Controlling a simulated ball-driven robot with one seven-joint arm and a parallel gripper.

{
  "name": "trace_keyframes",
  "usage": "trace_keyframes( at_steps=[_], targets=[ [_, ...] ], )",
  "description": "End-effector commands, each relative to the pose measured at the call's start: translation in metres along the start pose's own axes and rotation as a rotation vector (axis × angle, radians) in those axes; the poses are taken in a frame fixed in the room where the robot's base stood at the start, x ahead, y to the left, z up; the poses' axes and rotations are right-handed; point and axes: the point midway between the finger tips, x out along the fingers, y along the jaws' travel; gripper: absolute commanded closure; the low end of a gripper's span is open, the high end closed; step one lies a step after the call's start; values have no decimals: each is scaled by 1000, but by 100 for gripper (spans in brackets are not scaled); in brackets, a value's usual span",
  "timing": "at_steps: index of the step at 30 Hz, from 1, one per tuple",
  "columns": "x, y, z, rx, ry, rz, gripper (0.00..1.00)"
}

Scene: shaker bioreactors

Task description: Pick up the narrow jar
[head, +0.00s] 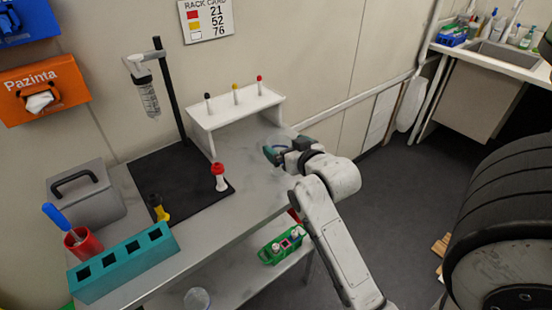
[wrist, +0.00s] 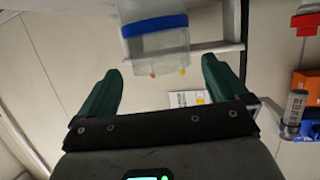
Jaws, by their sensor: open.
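A clear jar with a blue lid (wrist: 155,46) shows in the wrist view, just past and between my fingertips, with a gap on each side. I take it for the narrow jar. My gripper (wrist: 162,66) is open, with its two green fingers apart and nothing held. In the head view my gripper (head: 272,154) is above the right end of the grey bench. The jar is mostly hidden there by the fingers, with only a bit of blue showing. I cannot tell whether a finger touches it.
A white rack (head: 236,112) with several capped tubes stands behind and left of my gripper. A teal block (head: 124,263) and red cup (head: 84,243) are at front left. A green case (head: 282,246) sits lower down.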

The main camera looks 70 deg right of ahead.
Motion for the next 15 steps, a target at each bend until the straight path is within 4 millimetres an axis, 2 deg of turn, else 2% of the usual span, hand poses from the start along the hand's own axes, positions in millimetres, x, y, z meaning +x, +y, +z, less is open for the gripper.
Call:
trace_keyframes(
  at_steps=[5,15],
  targets=[
    [12,-1,-1,-1,0,0,0],
    [54,-4,0,0,0,0,0]
  ],
)
